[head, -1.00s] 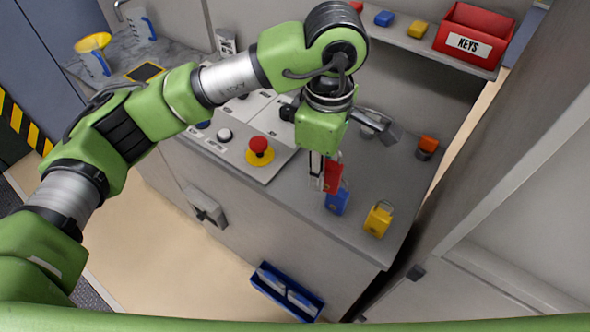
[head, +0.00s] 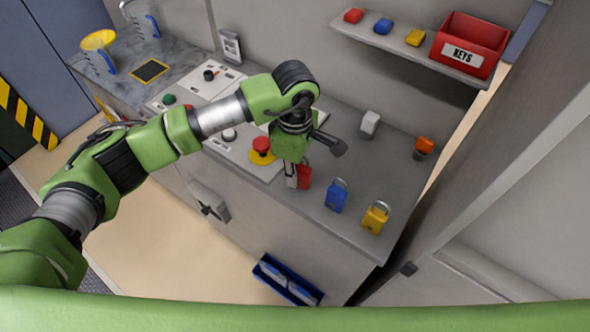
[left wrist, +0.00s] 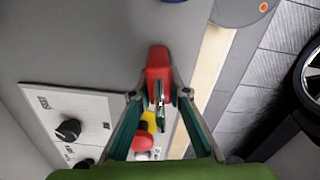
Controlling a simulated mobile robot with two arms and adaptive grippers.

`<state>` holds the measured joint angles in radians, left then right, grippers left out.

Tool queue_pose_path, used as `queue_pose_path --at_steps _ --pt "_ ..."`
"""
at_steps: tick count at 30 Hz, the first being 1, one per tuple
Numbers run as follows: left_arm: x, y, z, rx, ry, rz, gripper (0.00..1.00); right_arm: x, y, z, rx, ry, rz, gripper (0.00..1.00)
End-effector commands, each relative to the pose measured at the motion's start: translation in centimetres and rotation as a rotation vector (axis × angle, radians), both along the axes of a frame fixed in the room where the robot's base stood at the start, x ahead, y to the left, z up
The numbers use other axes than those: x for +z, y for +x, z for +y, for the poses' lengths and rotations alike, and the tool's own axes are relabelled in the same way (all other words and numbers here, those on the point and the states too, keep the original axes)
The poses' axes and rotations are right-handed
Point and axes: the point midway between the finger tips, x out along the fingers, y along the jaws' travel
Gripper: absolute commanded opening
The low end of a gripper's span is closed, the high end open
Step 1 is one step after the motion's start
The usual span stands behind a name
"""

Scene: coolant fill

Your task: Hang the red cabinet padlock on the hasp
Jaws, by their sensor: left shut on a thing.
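The red padlock (head: 305,178) is held by my left gripper (head: 296,180) over the counter's front part, left of the blue padlock. In the left wrist view the red padlock (left wrist: 158,66) sits at the fingertips of my left gripper (left wrist: 158,95), shut on it; its metal shackle points back between the fingers. Whether the padlock touches the counter I cannot tell. A grey fitting (head: 208,203) with a dark middle is on the cabinet's front face, left of and below the gripper; I cannot tell whether it is the hasp. My right gripper is not in view.
A blue padlock (head: 336,196) and a yellow padlock (head: 375,217) stand on the counter (head: 345,235) to the right. A red emergency button (head: 261,145) is close left of my gripper. A shelf holds a red KEYS bin (head: 462,55). A blue bin (head: 287,280) is low in front.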

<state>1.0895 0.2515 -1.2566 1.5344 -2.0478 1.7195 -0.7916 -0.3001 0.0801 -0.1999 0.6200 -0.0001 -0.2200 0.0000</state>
Motion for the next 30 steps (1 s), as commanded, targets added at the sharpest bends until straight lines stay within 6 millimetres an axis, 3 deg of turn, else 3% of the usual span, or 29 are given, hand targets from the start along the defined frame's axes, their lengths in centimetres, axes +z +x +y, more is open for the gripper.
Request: queue_pose_path --at_steps 10,11,12,23,29,30 --pt "-0.6 0.0 0.0 0.0 0.0 -0.001 0.0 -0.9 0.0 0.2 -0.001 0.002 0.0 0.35" --pt "-0.4 0.0 0.0 0.001 0.0 -0.001 0.24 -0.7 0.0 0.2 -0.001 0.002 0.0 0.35" --pt "-0.4 0.0 0.0 0.001 0.0 -0.001 0.33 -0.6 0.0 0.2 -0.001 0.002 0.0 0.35" --pt "-0.3 0.0 0.0 0.001 0.0 0.0 0.33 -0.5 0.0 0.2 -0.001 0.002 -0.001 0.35" --pt "0.1 -0.1 -0.1 0.001 0.0 0.002 0.33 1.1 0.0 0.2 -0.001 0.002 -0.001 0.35" --pt "0.4 0.2 -0.1 0.0 -0.002 -0.006 0.33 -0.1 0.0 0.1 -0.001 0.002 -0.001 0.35"
